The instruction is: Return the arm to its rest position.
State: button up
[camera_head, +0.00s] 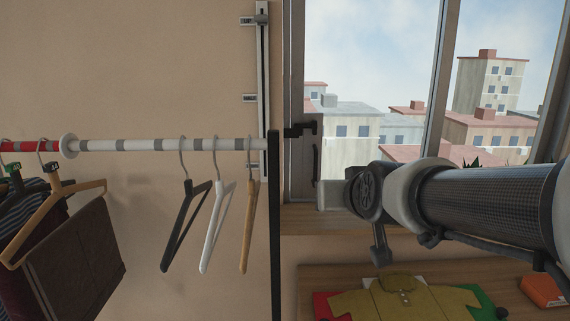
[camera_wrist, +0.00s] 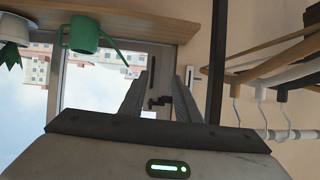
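My arm (camera_head: 480,205) reaches in from the right in the head view, in front of the window and above the wooden surface. In the wrist view my gripper (camera_wrist: 160,88) has its two fingers apart, with nothing seen between them but the window frame and its dark handle behind. The fingers are not clearly visible in the head view.
Left of the arm stand a dark post (camera_head: 275,225) and a striped rail (camera_head: 200,144) with hangers and clothes. The wrist view shows a green watering can (camera_wrist: 83,35).

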jog(key=s+d+f+g+h, duration=0.1)
jog(key=s+d+f+g, duration=0.2)
jog(key=s, duration=0.8)
jog(key=s+f+g, duration=0.4)
jog(key=s+f, duration=0.2)
jog(key=s, duration=0.5)
notch_tip(320, 180, up, 14)
jog(key=p, duration=1.4)
jog(key=shift+s+r+m+p, duration=0.25)
jog(key=shift+s+m+p, duration=0.05)
jog(key=shift+s, duration=0.05)
